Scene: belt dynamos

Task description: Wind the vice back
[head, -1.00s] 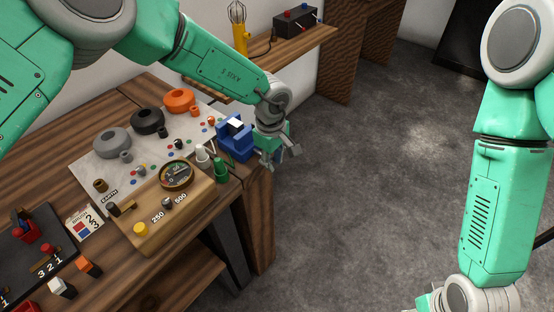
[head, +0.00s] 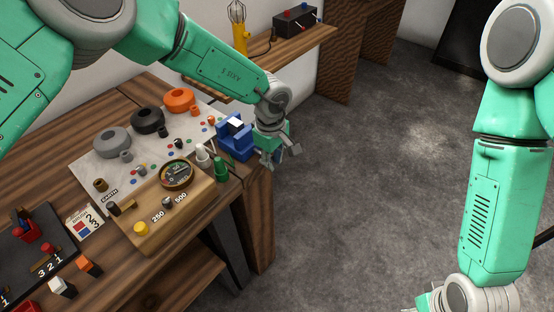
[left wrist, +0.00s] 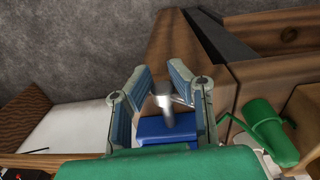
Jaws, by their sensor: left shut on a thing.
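The blue vice (head: 235,143) stands at the right end of the wooden bench, with a pale block at its top. My left gripper (head: 281,156) is at the vice's outer side, past the bench edge. In the left wrist view, part of the blue vice (left wrist: 168,132) shows below the fingers. A grey metal vice handle (left wrist: 166,101) sits between the fingers of my left gripper (left wrist: 161,80), which is shut on it. In the head view the handle is hidden by the gripper. My right gripper (head: 430,301) is cut off by the bottom edge, and its fingers cannot be read.
Coils (head: 148,121) lie on a pale sheet behind. The floor right of the bench is clear.

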